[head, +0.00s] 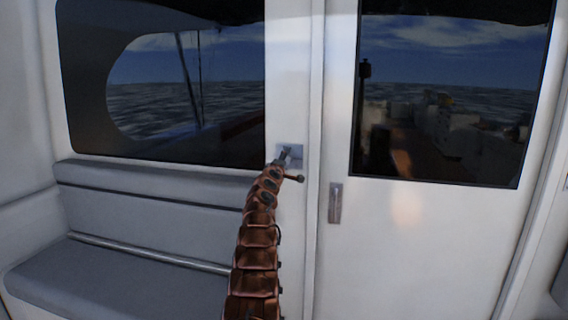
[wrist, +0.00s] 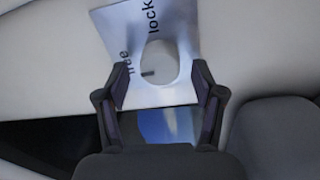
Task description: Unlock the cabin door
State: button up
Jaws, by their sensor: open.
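The cabin door (head: 430,240) is white with a dark window in its upper half and appears shut. A metal lock plate (head: 297,152) is on the wall to the left of the door frame. In the wrist view the plate (wrist: 186,22) carries the words "free" and "lock" and a pale round knob (wrist: 160,60). A dark mark on the knob points toward "free". My gripper (wrist: 160,78) is open, its fingers on either side of the knob's lower part. I cannot tell whether they touch it. In the head view my gripper (head: 284,158) largely covers the plate.
A recessed handle (head: 335,203) is on the door's left side. A grey cushioned bench (head: 130,275) with a metal rail (head: 150,252) stands along the wall at left, under a large window (head: 175,90). The area before the door is clear.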

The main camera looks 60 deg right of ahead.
jog(key=shift+a, duration=0.1)
jog(key=v, duration=0.7)
dwell(1.1)
jog(key=shift+s+a, duration=0.1)
dwell(0.6)
